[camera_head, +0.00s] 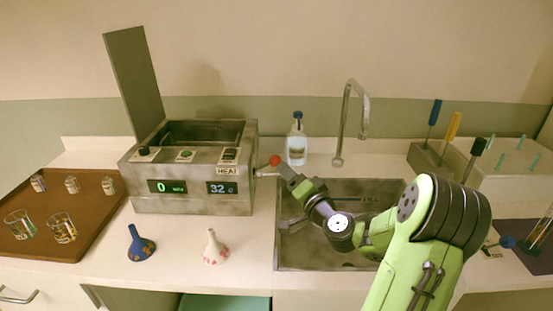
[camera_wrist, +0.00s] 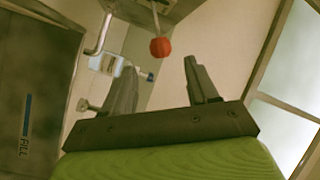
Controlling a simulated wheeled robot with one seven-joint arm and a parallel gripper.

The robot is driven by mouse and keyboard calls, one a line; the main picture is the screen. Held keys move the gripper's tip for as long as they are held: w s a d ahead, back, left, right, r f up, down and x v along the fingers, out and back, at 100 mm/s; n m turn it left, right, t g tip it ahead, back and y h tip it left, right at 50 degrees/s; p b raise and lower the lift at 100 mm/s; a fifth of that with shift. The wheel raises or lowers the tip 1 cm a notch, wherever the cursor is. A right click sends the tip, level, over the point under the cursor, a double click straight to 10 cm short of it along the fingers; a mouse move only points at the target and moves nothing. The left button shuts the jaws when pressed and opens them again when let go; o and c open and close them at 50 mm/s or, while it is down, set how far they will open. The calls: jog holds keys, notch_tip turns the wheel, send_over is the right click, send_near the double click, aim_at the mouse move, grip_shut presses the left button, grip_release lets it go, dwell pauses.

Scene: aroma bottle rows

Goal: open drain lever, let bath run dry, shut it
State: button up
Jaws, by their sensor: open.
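The grey metal bath (camera_head: 190,195) stands on the counter with its lid (camera_head: 133,75) raised. Its left display reads 0 and its right display 32. The drain lever has a red ball knob (camera_head: 274,160) at the bath's right side, by a short spout (camera_head: 266,173). My gripper (camera_head: 287,171) is just right of the knob in the head view. In the wrist view the red knob (camera_wrist: 160,47) shows beyond the open fingers (camera_wrist: 163,80), roughly between them, with nothing held. The water level inside the bath cannot be made out.
The sink (camera_head: 325,258) lies below my arm, with a tall tap (camera_head: 345,125) behind. A clear bottle (camera_head: 297,143) stands behind the lever. A brown tray (camera_head: 85,225) with glasses and jars is at left.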

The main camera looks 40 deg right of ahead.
aim_at(276, 161)
jog(key=w, duration=0.3)
jog(key=w+p, duration=0.1)
jog(key=w, duration=0.1)
jog(key=w+d, duration=0.1)
jog(key=w, duration=0.2)
jog(key=shift+w+d, duration=0.1)
jog(key=shift+w, duration=0.25)
grip_shut()
